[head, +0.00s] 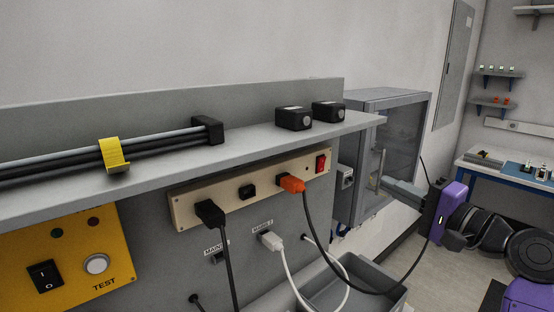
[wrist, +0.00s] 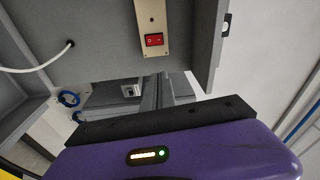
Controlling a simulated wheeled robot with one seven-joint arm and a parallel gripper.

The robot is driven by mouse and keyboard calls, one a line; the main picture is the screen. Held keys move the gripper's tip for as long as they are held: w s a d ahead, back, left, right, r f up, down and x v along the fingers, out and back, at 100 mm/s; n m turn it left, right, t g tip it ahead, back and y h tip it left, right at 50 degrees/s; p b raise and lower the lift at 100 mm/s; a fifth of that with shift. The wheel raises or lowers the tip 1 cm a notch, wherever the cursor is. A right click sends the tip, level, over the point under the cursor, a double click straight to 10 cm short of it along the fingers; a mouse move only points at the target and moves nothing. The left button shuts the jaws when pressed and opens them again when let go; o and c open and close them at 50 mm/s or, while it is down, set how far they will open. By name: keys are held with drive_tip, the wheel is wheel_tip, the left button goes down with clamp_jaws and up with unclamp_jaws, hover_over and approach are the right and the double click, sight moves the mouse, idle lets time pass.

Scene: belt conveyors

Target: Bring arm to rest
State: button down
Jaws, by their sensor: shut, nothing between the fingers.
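My arm, with purple and black links, comes in from the right in the head view. My gripper (head: 388,184) points left, toward the grey cabinet with a clear door, and its grey fingers are together with nothing between them. The fingertips overlap the cabinet's front edge in the picture; I cannot tell if they touch it. In the wrist view my gripper (wrist: 158,90) is shut and empty, beyond its purple housing. A power strip (head: 255,188) with a red switch is under the bench shelf, and it also shows in the wrist view (wrist: 150,18).
The grey cabinet (head: 405,128) stands beside the shelf (head: 180,165). An orange plug (head: 291,183) has a black cable looping toward my arm. A grey bin (head: 340,287) sits below. A blue-edged table (head: 508,172) stands at the far right. Open floor lies between cabinet and table.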

drive_tip(key=s+d+f+n+t+h, duration=0.1)
drive_tip(key=s+d+f+t+h, duration=0.15)
drive_tip(key=s+f+h, duration=0.4)
drive_tip(key=s+d+f+n+t+h, duration=0.1)
drive_tip(key=s+d+f+n+h, duration=0.15)
drive_tip(key=s+f+h, duration=0.4)
drive_tip(key=s+a+f+n+g+y, duration=0.1)
drive_tip(key=s+a+f, duration=0.3)
drive_tip(key=s, duration=0.8)
drive_tip(key=s+a+f+n+g+y, duration=0.1)
drive_tip(key=s+a+f+n+g, duration=0.1)
drive_tip(key=s, duration=1)
drive_tip(key=s+a+f+n+g+y, duration=0.1)
drive_tip(key=s+a+f+n+g, duration=0.1)
drive_tip(key=s+a+f+n, duration=0.2)
drive_tip(key=s+a+f, duration=0.1)
drive_tip(key=s+f, duration=0.2)
drive_tip(key=s, duration=0.4)
drive_tip(key=shift+s+a+y, duration=0.4)
